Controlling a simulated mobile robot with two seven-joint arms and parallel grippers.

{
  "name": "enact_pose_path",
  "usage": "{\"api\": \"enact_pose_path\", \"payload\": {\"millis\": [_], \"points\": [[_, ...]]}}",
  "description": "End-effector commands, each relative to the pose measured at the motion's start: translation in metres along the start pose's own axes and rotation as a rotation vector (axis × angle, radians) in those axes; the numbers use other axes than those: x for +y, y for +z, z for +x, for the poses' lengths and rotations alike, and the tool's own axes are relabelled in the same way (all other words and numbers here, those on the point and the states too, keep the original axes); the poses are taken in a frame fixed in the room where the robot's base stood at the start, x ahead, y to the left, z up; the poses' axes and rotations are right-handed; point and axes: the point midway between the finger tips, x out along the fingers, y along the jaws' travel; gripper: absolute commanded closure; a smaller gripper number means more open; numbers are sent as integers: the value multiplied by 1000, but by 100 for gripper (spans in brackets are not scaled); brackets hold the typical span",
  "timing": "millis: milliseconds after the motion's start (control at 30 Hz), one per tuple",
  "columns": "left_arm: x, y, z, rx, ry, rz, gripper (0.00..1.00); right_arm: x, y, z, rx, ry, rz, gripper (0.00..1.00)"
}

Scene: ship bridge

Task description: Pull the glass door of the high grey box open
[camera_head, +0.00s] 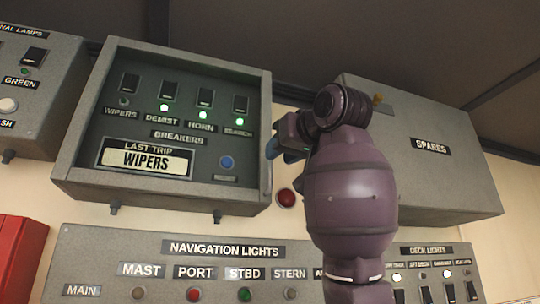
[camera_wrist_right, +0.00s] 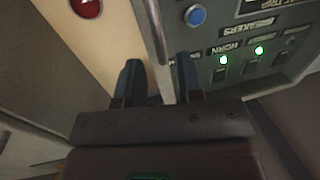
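The high grey box (camera_head: 85,150) hangs on the wall in the upper left middle of the head view. Its front looks closed. Behind it show breaker switches, green lamps, a blue button and a "LAST TRIP WIPERS" plate. My right gripper (camera_head: 277,150) is at the box's right edge, partly hidden by my own wrist. In the right wrist view, the gripper (camera_wrist_right: 158,64) has its two dark fingers apart, one on each side of the box's front edge (camera_wrist_right: 152,28). I cannot tell whether they touch it. No door handle shows clearly. My left gripper is not in view.
A grey "SPARES" box (camera_head: 455,180) stands right of my right arm. A red button (camera_head: 286,198) is on the wall between the boxes. A navigation lights panel (camera_head: 100,250) lies below, a signal lamp panel (camera_head: 50,75) at left, and a red box (camera_head: 18,255) at lower left.

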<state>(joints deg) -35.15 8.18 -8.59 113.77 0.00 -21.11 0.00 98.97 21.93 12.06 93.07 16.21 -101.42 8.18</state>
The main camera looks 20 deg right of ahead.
Motion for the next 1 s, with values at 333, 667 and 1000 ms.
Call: {"api": "enact_pose_path", "payload": {"millis": [333,667,1000], "points": [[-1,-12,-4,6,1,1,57,0,-1,42,-2,0,0,66],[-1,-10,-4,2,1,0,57,0,0,47,0,0,0,66],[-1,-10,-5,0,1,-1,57,0,0,47,0,0,0,100]]}}
